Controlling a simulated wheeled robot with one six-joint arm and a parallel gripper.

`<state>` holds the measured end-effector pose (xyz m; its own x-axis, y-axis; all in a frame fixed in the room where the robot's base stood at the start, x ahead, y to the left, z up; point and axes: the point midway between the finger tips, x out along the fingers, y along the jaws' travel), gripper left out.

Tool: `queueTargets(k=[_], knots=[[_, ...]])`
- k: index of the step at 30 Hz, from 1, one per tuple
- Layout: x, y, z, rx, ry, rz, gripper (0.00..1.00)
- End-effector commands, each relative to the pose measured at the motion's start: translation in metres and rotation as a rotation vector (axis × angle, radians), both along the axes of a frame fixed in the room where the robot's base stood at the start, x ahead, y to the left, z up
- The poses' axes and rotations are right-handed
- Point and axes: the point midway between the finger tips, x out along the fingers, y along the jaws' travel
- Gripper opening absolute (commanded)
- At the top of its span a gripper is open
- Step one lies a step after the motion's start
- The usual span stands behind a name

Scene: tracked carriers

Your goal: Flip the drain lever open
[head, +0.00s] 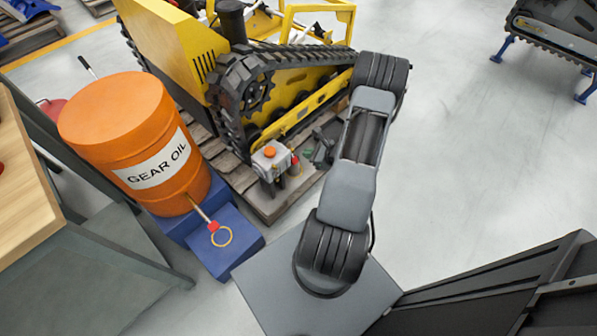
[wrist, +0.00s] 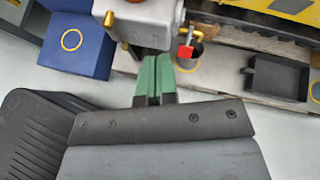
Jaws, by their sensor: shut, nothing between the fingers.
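A grey box with an orange cap (head: 270,152) stands at the pallet's near corner. A small red lever (wrist: 187,51) on a brass fitting juts from the right side of this box (wrist: 150,22) in the wrist view. It also shows as a small red spot in the head view (head: 295,160). My gripper (wrist: 155,58) has green fingers pressed together and empty. In the wrist view the fingertips are at the box's lower edge, a little left of the red lever; I cannot tell whether they touch anything. In the head view the fingers (head: 308,153) are small, right of the box.
An orange gear oil drum (head: 112,115) with a red-tipped spout stands at left, beside a blue block (head: 226,256) bearing a yellow ring. A yellow tracked carrier (head: 305,112) is behind. A black tray (wrist: 277,80) lies right of the fingers.

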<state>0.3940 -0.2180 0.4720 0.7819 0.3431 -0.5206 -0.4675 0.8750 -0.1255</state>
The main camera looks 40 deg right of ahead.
Motion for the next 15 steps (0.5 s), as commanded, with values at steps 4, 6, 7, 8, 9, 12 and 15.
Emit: queueTargets(k=[4, 6, 7, 8, 9, 12, 15], knots=[[-0.020, -0.024, -0.062, 0.077, 0.033, -0.197, 0.00], [-0.026, -0.030, -0.076, 0.097, 0.042, -0.254, 0.00], [-0.027, -0.032, -0.080, 0.103, 0.045, -0.270, 0.00], [-0.028, -0.033, -0.084, 0.107, 0.047, -0.283, 0.00], [-0.027, -0.034, -0.089, 0.111, 0.049, -0.297, 0.00], [-0.021, -0.034, -0.098, 0.117, 0.052, -0.313, 0.00], [-0.008, -0.031, -0.107, 0.117, 0.052, -0.311, 0.00]])
